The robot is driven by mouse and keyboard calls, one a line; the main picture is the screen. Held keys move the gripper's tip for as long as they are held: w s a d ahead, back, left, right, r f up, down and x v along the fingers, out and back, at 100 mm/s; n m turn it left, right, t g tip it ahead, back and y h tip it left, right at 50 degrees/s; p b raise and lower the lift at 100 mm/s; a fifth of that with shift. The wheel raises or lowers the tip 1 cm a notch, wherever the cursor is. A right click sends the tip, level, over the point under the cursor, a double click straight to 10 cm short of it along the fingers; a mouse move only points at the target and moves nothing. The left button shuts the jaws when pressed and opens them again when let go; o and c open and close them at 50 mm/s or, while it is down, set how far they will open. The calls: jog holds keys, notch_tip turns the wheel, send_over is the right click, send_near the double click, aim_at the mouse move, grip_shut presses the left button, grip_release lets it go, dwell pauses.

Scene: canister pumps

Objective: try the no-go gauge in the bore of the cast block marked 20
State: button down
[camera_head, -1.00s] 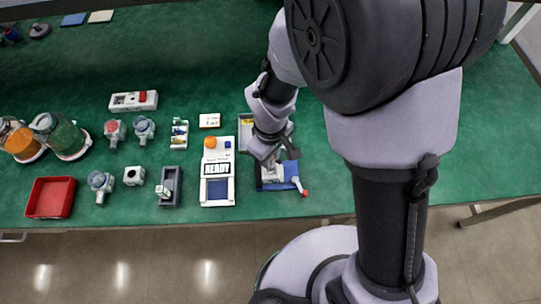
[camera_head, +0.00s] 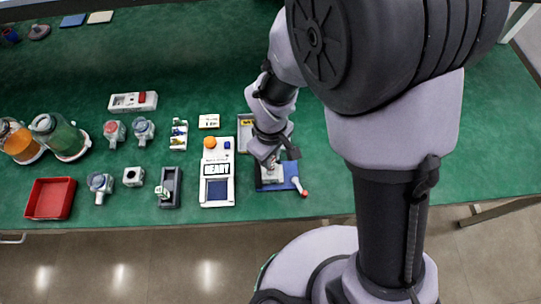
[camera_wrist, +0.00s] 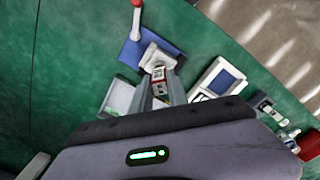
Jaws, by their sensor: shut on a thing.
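My gripper (camera_wrist: 160,88) is shut on a small gauge with a red and white label (camera_wrist: 158,74), seen in the wrist view. The gauge points at a light grey block (camera_wrist: 151,55) in a blue clamp fixture (camera_wrist: 133,52) with a red-knobbed lever. I cannot tell whether its tip is inside the bore, as the gauge and fingers hide it. No number on the block is readable. In the head view my gripper (camera_head: 274,160) is over the same fixture (camera_head: 290,184), and the block (camera_head: 271,176) shows just below it.
A white tester with a READY display (camera_head: 217,185) stands left of the fixture, and a shallow grey tray (camera_head: 243,142) lies behind. Further left are a dark grey holder (camera_head: 169,190), another block with a dark hole (camera_head: 133,176), several pump parts and a red tray (camera_head: 50,198).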

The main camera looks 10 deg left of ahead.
jog(key=shift+f+b, duration=0.4)
jog(key=shift+f, duration=0.05)
jog(key=shift+r, duration=0.15)
dwell(0.5)
jog(key=shift+r+p, duration=0.35)
jog(key=shift+p, duration=0.05)
jog(key=shift+a, duration=0.15)
jog(key=shift+f+b, duration=0.45)
jog(key=shift+b, duration=0.05)
dwell(0.7)
jog(key=shift+r, duration=0.1)
dwell(0.5)
jog(key=shift+r+p, duration=0.35)
